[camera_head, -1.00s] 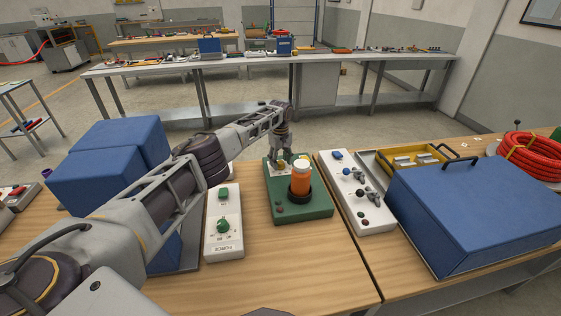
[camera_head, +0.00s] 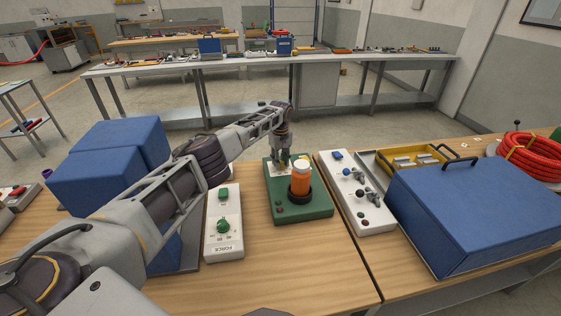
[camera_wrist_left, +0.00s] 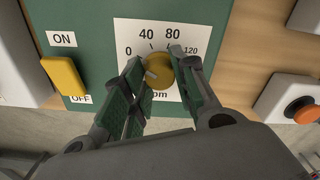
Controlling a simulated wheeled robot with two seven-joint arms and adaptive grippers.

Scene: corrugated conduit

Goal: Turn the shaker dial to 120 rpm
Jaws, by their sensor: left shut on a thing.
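My left gripper (camera_head: 283,164) points down at the shaker's far side. In the left wrist view its fingers (camera_wrist_left: 157,66) are shut on the dial from both sides. My right gripper is out of view.
A yellow ON/OFF switch (camera_wrist_left: 63,75) is beside the dial. A white control box with green knobs (camera_head: 223,240) stands left of the shaker, a white panel with knobs (camera_head: 371,212) right of it. A blue case (camera_head: 470,205) is farther right. Blue boxes (camera_head: 95,180) stand at left.

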